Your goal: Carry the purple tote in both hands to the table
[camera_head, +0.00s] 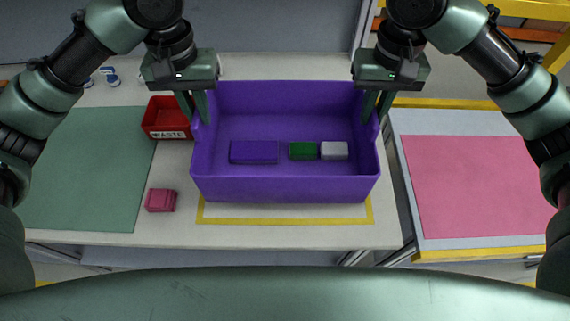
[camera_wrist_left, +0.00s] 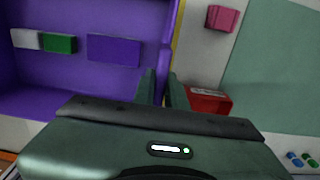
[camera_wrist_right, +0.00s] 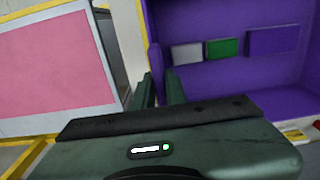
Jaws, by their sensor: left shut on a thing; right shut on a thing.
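The purple tote (camera_head: 285,189) is in the middle of the head view, over a yellow-outlined area on the white table (camera_head: 300,236). Whether it touches the table I cannot tell. Inside it lie a purple block (camera_head: 254,152), a green block (camera_head: 303,151) and a light grey block (camera_head: 334,151). My left gripper (camera_head: 197,116) is shut on the tote's left side wall. My right gripper (camera_head: 373,112) is shut on its right side wall. The wall also shows between the fingers in the left wrist view (camera_wrist_left: 166,72) and beside the right fingers (camera_wrist_right: 156,68).
A red bin marked WASTE (camera_head: 166,118) stands left of the tote, with a pink block (camera_head: 161,200) in front of it. A green mat (camera_head: 88,168) covers the table's left. At right, past a gap, is a separate yellow-edged surface with a pink panel (camera_head: 475,185).

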